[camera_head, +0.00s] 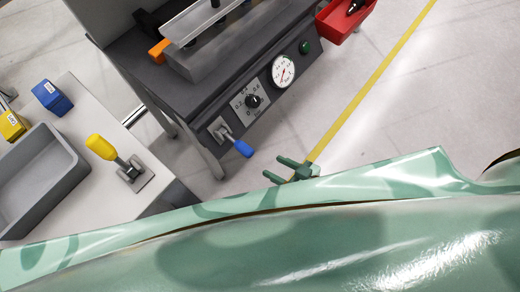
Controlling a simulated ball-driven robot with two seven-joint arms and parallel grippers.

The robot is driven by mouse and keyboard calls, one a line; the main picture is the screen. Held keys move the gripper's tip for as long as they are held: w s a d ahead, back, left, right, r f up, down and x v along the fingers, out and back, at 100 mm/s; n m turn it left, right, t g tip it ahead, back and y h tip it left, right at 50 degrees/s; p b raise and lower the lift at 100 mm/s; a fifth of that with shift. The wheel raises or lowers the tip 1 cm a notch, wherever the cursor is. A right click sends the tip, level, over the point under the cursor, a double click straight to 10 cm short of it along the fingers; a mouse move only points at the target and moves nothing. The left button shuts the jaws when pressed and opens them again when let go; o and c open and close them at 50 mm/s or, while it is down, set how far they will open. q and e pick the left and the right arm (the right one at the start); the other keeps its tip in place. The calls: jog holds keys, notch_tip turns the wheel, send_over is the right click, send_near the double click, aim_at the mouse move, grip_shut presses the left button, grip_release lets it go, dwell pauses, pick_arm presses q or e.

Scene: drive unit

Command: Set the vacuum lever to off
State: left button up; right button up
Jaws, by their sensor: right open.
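A lever with a blue handle (242,148) sits on a pale plate at the lower left end of the dark machine's front panel (205,110). Its handle points down and right, away from the panel. A second lever with a yellow handle (101,147) stands on a square base on the light bench at left. No readable label tells which is the vacuum lever. My right gripper (276,168) is open and empty, its fingers pointing left, a little right of and below the blue handle and apart from it. My left gripper is not in view.
The panel also has a black knob (253,101), a round gauge (283,72) and a green button (305,47). A grey bin (68,181), a blue box (52,97) and a yellow box (12,125) are on the bench. A red tray (345,28) is top right. Floor right is clear.

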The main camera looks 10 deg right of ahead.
jog(key=v, duration=0.4)
dwell(0.4)
